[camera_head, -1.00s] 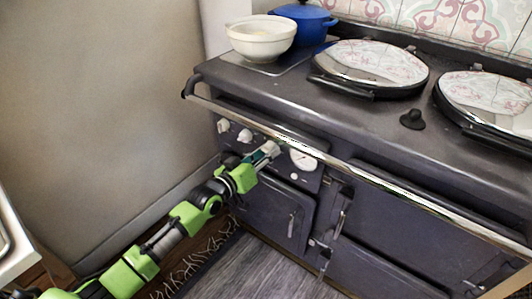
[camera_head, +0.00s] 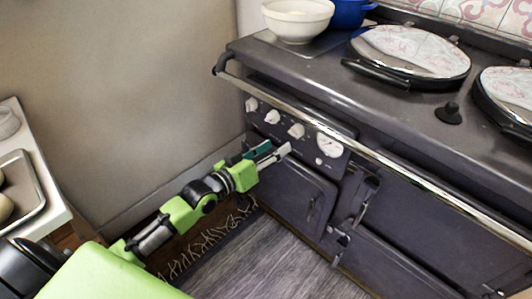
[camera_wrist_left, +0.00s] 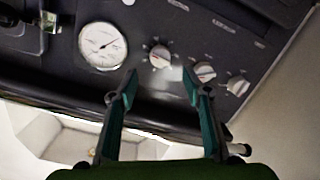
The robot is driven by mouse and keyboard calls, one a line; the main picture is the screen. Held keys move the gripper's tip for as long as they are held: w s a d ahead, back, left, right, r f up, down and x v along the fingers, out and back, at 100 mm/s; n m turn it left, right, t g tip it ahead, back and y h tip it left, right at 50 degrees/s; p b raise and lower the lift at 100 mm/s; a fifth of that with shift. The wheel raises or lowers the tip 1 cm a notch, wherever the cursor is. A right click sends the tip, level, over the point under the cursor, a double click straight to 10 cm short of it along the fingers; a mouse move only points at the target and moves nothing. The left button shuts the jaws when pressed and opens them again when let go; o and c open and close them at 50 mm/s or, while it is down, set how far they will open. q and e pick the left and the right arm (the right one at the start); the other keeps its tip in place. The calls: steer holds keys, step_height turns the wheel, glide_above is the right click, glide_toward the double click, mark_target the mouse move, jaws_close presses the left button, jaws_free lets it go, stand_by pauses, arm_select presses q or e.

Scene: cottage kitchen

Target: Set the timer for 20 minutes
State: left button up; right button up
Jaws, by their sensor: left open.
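The range's dark control panel (camera_head: 310,141) carries a row of three pale knobs: a left one (camera_head: 251,104), a middle one (camera_head: 272,116) and a right one (camera_head: 296,130). A round white dial (camera_head: 328,145) is right of them. I cannot tell which is the timer; the labels are too small to read. My left gripper (camera_head: 274,153) is open and empty, just below and in front of the right knob. In the left wrist view, that knob (camera_wrist_left: 160,56) shows between and beyond the spread fingertips (camera_wrist_left: 160,82), with the dial (camera_wrist_left: 103,45) to the left. My right gripper is not in view.
A chrome rail (camera_head: 365,155) runs along the range front above the panel. Oven doors (camera_head: 297,193) are below. A cream bowl (camera_head: 298,20) and blue pot (camera_head: 350,12) stand on top. A white counter (camera_head: 38,200) is at left.

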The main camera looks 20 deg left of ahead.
arm_select(q)
steer(key=shift+v, duration=1.55)
